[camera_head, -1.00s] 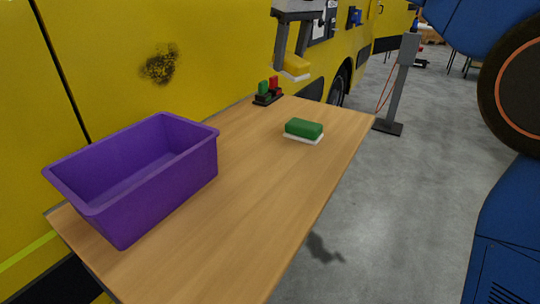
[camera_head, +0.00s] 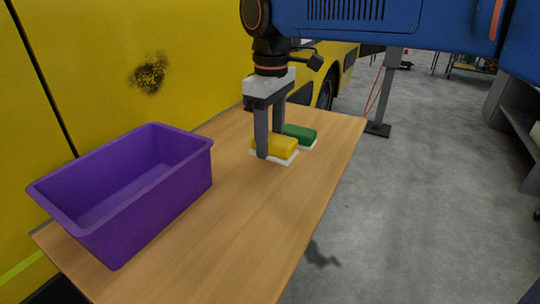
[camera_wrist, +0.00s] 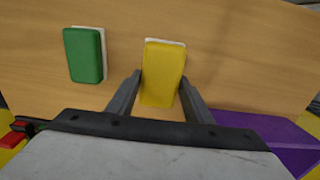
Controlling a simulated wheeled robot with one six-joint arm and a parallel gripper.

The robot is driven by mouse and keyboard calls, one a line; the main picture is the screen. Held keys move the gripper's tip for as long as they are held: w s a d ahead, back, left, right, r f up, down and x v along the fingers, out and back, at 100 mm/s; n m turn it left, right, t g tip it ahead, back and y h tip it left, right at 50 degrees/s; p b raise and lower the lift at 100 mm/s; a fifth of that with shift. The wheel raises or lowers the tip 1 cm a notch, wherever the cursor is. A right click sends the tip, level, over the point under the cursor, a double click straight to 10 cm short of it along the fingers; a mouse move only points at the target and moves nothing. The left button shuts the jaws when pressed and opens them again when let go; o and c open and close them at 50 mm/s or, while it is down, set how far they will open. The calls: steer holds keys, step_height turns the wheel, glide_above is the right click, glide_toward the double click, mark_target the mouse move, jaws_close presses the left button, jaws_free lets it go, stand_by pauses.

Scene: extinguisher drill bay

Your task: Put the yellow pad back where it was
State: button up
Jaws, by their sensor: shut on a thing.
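The yellow pad (camera_head: 281,145) has a white underside and is held between the fingers of my gripper (camera_head: 269,148), low over the wooden table or touching it; I cannot tell which. In the wrist view the yellow pad (camera_wrist: 162,75) lies between the two fingertips (camera_wrist: 160,85). The green pad with a white underside (camera_head: 300,133) lies on the table just beyond it, to the right in the head view. The green pad (camera_wrist: 86,54) is to the left in the wrist view, with a gap between the two.
A purple bin (camera_head: 150,215) stands at the table's left end. Bare wooden tabletop (camera_head: 235,225) lies between the bin and the pads and along the front. A yellow vehicle side with a dark sooty stain (camera_head: 149,73) rises behind the table. A red item (camera_wrist: 14,139) shows at the wrist view's lower left.

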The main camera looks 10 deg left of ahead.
mark_target(270, 153)
steer(key=shift+f, duration=2.25)
steer(key=o, duration=0.9)
steer(key=shift+o, duration=0.2)
steer(key=shift+r, duration=0.1)
step_height(270, 153, up, 12)
steer(key=shift+f, duration=0.1)
steer(key=shift+d, duration=0.2)
